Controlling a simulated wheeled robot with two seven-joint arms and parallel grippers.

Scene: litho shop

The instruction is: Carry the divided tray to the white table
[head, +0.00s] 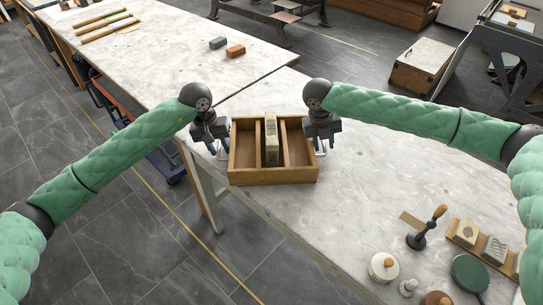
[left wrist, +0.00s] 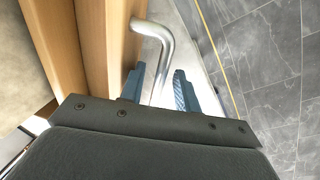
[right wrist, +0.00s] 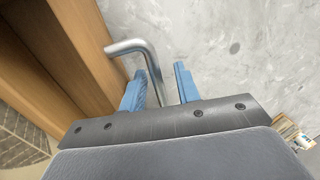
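The wooden divided tray (head: 273,176) sits on the near pale table, at its left edge. A pale block (head: 271,140) stands in its middle compartment; the side compartments look empty. The tray has a metal handle on each side. My left gripper (head: 212,148) is at the left handle (left wrist: 162,45), which runs between its open blue fingers with gaps showing. My right gripper (head: 322,146) is at the right handle (right wrist: 150,52), which passes between its open fingers, close to the left one.
A second pale table (head: 165,55) lies beyond, with wooden strips (head: 103,25), a grey block (head: 217,43) and a red block (head: 235,51). Tools, a dark disc (head: 470,273) and a wooden holder (head: 482,243) stand at the near right. Floor is open at left.

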